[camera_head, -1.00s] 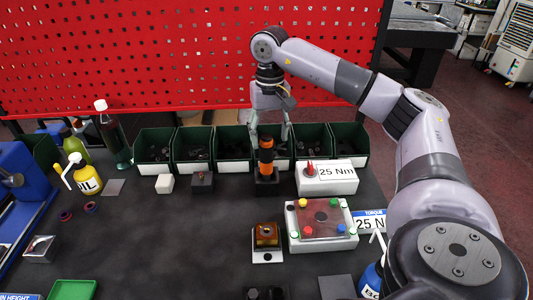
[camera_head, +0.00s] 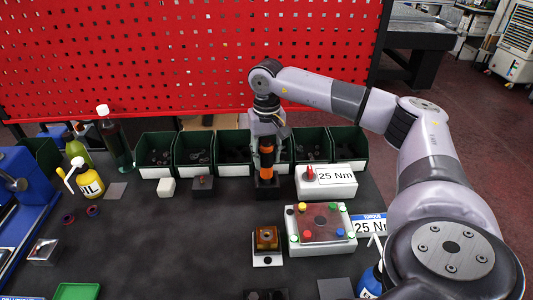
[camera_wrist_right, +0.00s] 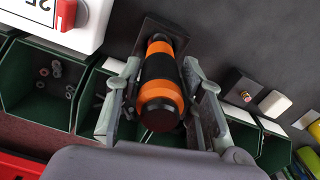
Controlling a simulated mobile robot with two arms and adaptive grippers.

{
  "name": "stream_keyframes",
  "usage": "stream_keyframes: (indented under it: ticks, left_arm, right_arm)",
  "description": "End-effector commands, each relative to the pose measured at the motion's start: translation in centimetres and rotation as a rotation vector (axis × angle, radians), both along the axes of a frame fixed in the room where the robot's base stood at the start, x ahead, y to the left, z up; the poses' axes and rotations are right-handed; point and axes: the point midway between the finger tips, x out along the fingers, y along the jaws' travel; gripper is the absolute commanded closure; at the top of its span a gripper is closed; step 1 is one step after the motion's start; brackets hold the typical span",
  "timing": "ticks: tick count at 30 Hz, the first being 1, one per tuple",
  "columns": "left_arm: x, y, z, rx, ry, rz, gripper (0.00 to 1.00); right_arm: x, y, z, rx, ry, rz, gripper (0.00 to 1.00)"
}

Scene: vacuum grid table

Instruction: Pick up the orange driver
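The orange driver (camera_head: 266,158), with black bands, stands upright in a dark square base (camera_head: 268,188) in front of the green bins. It also shows in the right wrist view (camera_wrist_right: 161,83), between the fingers. My right gripper (camera_head: 267,145) is above and around the driver's upper part. In the right wrist view my right gripper (camera_wrist_right: 161,85) has one finger on each side of the driver, with gaps visible, so it is open. My left gripper is not in view.
Green bins (camera_head: 235,149) with small parts stand behind the driver. A white 25 Nm box (camera_head: 330,188) is close on its right. A small dark block (camera_head: 203,183) and a white cube (camera_head: 166,187) are on its left.

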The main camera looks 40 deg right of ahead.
Motion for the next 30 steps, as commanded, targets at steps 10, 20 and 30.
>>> stream_keyframes:
  ticks: [10,20,30]
  left_arm:
    - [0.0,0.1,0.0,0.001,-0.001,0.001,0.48]
    - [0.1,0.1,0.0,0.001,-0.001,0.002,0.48]
    - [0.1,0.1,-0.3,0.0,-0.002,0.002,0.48]
  right_arm:
    - [0.0,0.0,0.0,0.0,0.0,0.0,0.9]
    - [0.0,0.0,0.1,0.001,-0.003,0.0,1.0]
    - [0.1,0.0,1.8,0.002,-0.005,0.0,1.0]
